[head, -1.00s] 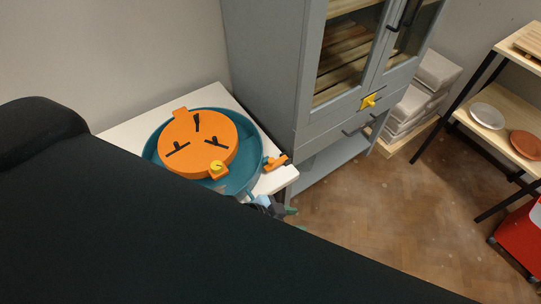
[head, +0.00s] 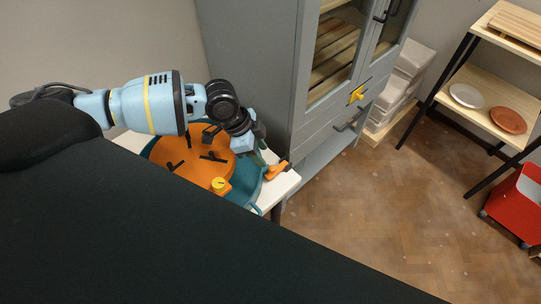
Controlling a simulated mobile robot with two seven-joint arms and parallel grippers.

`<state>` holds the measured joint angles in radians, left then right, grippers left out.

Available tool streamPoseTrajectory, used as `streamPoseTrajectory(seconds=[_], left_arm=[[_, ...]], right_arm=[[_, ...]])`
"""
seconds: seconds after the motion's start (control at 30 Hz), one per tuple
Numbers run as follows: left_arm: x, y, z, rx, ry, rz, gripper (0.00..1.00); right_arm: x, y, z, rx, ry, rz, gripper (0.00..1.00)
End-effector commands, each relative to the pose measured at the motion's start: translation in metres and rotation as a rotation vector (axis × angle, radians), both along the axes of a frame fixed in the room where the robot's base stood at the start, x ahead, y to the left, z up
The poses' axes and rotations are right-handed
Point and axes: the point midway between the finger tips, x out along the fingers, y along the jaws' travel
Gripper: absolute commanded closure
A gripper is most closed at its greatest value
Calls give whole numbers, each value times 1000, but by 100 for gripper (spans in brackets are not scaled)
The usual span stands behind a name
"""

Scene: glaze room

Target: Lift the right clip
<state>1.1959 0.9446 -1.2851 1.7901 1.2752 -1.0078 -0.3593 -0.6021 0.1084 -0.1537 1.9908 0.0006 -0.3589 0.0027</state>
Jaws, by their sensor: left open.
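The right clip (head: 277,171) is a small orange piece at the right rim of a round teal basin (head: 247,188), over the white table's edge. A large orange disc (head: 193,170) with black bars lies in the basin, with a yellow round knob (head: 221,185) at its front. My left gripper (head: 264,158) reaches over the basin from the left, its fingers close to the right clip. It is open; I cannot tell whether the fingers touch the clip. My left arm hides the back of the disc and basin. My right gripper is not in view.
A grey cabinet (head: 305,135) with a yellow piece (head: 356,95) on its front stands just right of the white table (head: 286,187). A shelf (head: 470,85) with two plates and a red bin (head: 515,205) are further right. The floor between is clear.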

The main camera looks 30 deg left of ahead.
Motion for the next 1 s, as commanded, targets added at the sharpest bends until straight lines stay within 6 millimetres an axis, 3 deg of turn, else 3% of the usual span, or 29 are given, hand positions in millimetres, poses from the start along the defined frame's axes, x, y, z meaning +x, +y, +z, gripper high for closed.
streamPoseTrajectory(seconds=[0.37, 0.8, 1.0], left_arm=[[2, 4, -2, 11, 8, 2, 59], [11, -17, -57, 10, 9, 2, 59], [13, -21, -68, 10, 7, 3, 59]], right_arm=[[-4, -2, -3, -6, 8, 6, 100], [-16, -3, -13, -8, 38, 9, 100], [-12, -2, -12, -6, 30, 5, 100]])
